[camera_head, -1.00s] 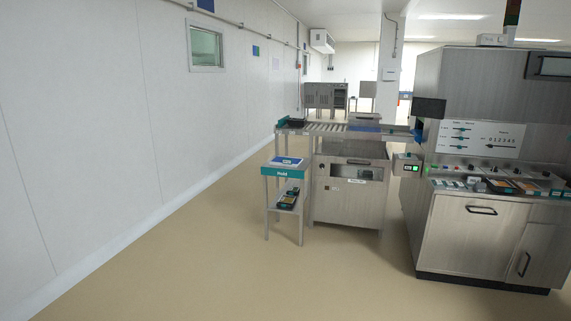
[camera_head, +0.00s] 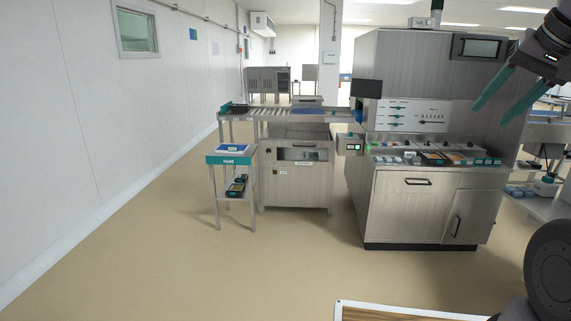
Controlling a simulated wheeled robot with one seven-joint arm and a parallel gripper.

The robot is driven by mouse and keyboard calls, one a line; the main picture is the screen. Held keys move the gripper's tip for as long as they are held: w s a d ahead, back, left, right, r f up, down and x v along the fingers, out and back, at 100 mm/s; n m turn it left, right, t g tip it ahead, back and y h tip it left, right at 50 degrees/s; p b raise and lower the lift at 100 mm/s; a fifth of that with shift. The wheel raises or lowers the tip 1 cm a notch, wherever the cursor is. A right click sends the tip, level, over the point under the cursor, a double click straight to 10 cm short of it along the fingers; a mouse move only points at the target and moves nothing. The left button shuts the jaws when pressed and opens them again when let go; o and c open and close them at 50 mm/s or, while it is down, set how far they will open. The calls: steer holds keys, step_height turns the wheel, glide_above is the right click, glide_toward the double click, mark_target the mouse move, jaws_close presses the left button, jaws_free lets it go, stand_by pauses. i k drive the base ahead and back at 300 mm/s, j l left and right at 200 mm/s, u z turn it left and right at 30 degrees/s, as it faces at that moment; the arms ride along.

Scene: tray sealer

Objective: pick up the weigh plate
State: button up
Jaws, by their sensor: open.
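My gripper (camera_head: 490,114) is at the upper right, in front of the sealing machine, with its two teal fingers apart and nothing between them. I cannot pick out the weigh plate for certain at this distance. A flat blue-grey piece (camera_head: 308,110) lies at the right part of the roller conveyor (camera_head: 262,113), but I cannot tell if it is the plate. My gripper is well to the right of it and much nearer to me.
A steel sealing machine (camera_head: 405,205) stands right of centre, with trays along its ledge. Left of it are a steel cabinet (camera_head: 297,187) and a small stand marked Hold (camera_head: 229,160). A board edge (camera_head: 385,304) shows at the bottom. The floor between is clear.

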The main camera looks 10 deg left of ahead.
mark_target(225, 148)
steer(key=i+j+u, duration=0.6)
steer(key=i, duration=0.25)
steer(key=i+u, duration=0.45)
steer(key=i, duration=2)
steer(key=i+z, duration=0.1)
steer(key=i, duration=0.45)
steer(key=i+j+z, duration=0.1)
steer(key=i, duration=0.45)
steer(key=i+j, duration=0.05)
steer(key=j, duration=0.05)
